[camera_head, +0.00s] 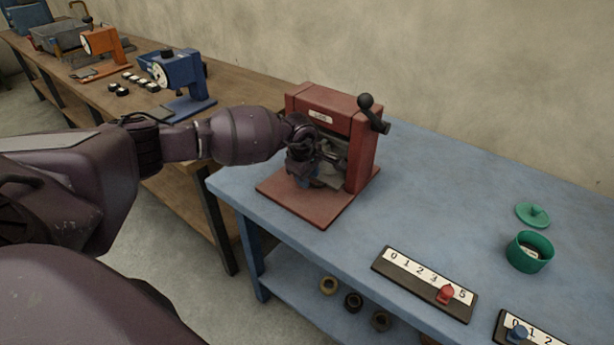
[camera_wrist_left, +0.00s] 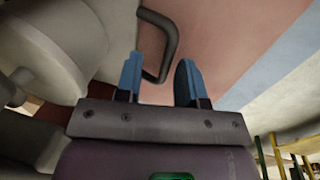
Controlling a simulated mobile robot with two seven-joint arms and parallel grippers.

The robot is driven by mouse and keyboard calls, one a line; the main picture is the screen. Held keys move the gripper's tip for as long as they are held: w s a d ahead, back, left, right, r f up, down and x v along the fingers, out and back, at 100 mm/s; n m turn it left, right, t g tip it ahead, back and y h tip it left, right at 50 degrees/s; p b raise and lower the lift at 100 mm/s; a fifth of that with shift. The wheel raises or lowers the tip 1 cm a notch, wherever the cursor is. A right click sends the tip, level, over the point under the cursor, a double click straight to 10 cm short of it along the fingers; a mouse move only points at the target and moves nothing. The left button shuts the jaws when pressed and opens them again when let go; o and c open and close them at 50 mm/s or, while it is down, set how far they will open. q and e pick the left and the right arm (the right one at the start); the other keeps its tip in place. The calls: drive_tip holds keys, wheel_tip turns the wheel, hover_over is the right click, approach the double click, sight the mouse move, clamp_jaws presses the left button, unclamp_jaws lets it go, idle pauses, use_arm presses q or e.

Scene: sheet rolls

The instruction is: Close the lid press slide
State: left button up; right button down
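The red lid press (camera_head: 364,160) stands on the blue table, with a red base plate (camera_head: 303,207) in front of it. My left gripper (camera_head: 308,180) is at the front opening of the press, and my wrist covers much of the opening and slide. In the left wrist view, its two blue fingers (camera_wrist_left: 158,78) are apart. A dark bent bar handle (camera_wrist_left: 172,42) reaches between them, its near end close to the left finger; I cannot tell whether they touch. How far out the slide stands is hidden. My right gripper is not in view.
The press has a black-knobbed lever (camera_head: 367,102) on its right side. A number board with a red slider (camera_head: 445,294), a green cup (camera_head: 529,252) and its green lid (camera_head: 533,215) sit to the right. A wooden bench (camera_head: 140,95) with other machines stands at left.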

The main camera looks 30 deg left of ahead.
use_arm(q)
wheel_tip(320, 180, up, 11)
drive_tip(key=s+p, duration=0.1)
drive_tip(key=s, duration=0.1)
drive_tip(key=shift+f, duration=0.15)
idle(0.3)
drive_tip(key=shift+s+a, duration=0.1)
idle(0.3)
